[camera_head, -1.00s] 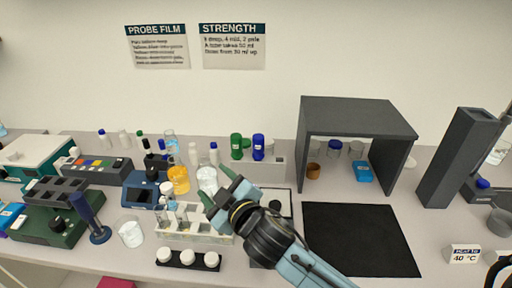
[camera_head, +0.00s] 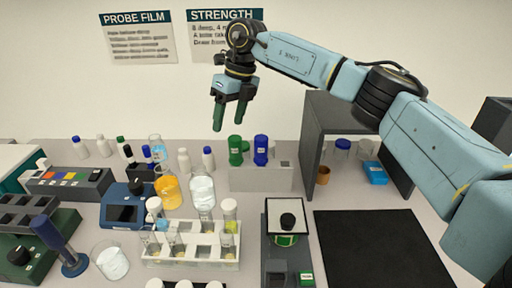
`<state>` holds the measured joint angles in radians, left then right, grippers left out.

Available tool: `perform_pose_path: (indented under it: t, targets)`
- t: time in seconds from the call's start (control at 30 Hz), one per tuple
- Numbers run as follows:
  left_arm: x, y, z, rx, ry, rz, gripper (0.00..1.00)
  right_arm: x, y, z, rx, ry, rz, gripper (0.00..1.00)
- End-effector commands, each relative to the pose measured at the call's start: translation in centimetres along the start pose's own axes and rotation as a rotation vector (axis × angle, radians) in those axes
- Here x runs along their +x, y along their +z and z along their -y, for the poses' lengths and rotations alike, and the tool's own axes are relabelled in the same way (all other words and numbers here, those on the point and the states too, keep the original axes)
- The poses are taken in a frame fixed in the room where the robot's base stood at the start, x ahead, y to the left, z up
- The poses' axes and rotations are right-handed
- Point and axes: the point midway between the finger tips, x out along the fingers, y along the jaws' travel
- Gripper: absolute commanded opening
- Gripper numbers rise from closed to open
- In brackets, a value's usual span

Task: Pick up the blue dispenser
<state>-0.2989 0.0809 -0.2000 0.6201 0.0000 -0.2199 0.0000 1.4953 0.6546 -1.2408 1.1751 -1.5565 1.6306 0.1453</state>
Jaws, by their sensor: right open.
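The blue dispenser (camera_head: 260,151) is a small upright blue bottle with a pale label. It stands at the back of the bench on a grey block, just right of a similar green dispenser (camera_head: 235,151). My right gripper (camera_head: 230,119) points down with its two dark green fingers apart and empty. In the picture it is above and slightly left of the green dispenser, apart from the blue one. My left gripper is not in view.
The grey block (camera_head: 262,179) has room beside the dispensers. A dark shelf (camera_head: 308,145) stands to the right. In front are a test tube rack (camera_head: 190,254), flasks including an orange one (camera_head: 168,191), and a balance (camera_head: 285,207). A black mat (camera_head: 380,250) is clear.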

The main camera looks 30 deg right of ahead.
Motion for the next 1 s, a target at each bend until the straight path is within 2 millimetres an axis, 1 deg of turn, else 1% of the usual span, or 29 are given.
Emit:
perform_pose_path:
  t: [0.03, 0.1, 0.2, 0.27, 0.37, 0.5, 0.6, 0.7, 0.87, 1.0]
  targets:
    - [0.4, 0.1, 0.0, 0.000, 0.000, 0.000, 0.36, -1.8, -0.8, 2.2, 0.037, -0.069, -0.033, 0.60]
    - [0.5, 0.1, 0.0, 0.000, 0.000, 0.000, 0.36, -3.7, -2.0, 4.2, 0.080, -0.139, -0.079, 0.60]
    - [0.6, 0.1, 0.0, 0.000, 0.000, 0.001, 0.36, -5.4, -3.2, 5.9, 0.124, -0.195, -0.122, 0.60]
    - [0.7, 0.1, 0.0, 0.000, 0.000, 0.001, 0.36, -5.5, -3.6, 6.4, 0.136, -0.211, -0.135, 0.60]
    - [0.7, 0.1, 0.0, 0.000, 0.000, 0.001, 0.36, -4.3, -4.0, 6.9, 0.141, -0.217, -0.144, 0.60]
    - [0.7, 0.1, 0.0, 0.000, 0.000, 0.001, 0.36, -1.5, -4.4, 7.4, 0.139, -0.215, -0.143, 0.60]
    - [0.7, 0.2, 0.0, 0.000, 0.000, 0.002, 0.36, 0.1, -4.7, 7.7, 0.138, -0.214, -0.141, 0.60]
    - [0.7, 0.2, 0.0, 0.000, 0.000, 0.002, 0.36, 1.2, -4.8, 7.9, 0.137, -0.213, -0.139, 0.60]
    - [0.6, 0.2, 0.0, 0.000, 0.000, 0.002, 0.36, 2.2, -5.0, 8.1, 0.137, -0.213, -0.140, 0.60]
    - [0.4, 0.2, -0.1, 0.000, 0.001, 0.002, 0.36, 4.0, -5.6, 8.4, 0.137, -0.213, -0.142, 0.60]
